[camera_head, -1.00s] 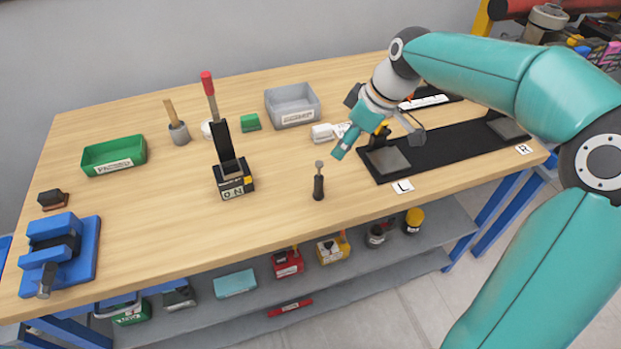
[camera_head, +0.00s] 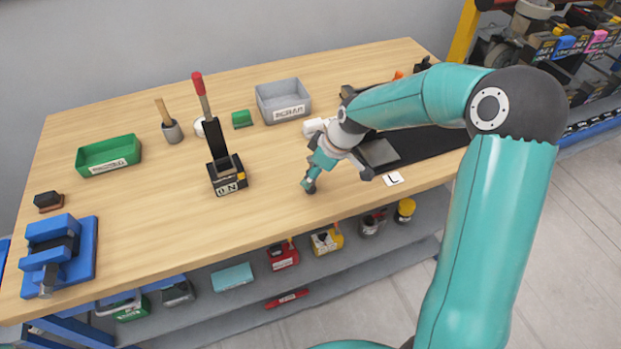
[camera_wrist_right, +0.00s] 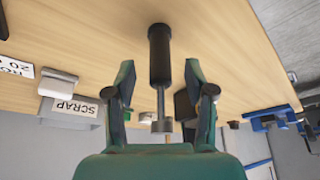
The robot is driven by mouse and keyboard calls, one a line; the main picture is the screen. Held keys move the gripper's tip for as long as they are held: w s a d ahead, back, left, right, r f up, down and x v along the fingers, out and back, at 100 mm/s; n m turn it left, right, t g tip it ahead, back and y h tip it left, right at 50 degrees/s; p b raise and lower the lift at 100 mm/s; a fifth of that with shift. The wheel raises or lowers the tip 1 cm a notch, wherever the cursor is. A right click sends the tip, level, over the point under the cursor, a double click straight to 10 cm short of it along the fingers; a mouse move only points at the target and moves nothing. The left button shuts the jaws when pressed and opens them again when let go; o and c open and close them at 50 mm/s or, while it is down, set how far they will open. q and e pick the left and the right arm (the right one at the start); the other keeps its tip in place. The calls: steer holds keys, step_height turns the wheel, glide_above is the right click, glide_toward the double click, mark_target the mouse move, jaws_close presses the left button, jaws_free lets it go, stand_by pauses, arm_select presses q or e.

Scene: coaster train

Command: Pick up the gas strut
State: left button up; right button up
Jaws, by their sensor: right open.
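The gas strut (camera_wrist_right: 159,62) is a thick black cylinder with a thin grey rod and a grey end piece, standing upright on the bench. In the right wrist view it lies between the two spread fingers of my right gripper (camera_wrist_right: 160,78), with a gap on each side. My right gripper (camera_head: 311,178) is open and low over the front part of the bench in the head view. There it hides most or all of the strut. My left gripper is out of view.
A switch box with a red-tipped lever (camera_head: 228,176) stands left of the gripper. Farther back are a green tray (camera_head: 108,155) and a grey scrap bin (camera_head: 284,103). A blue vise (camera_head: 58,255) sits at the left end. A black mat (camera_head: 435,147) lies to the right.

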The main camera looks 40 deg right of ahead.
steer(key=shift+x, duration=1.25)
jaws_close()
steer(key=shift+r, duration=0.1)
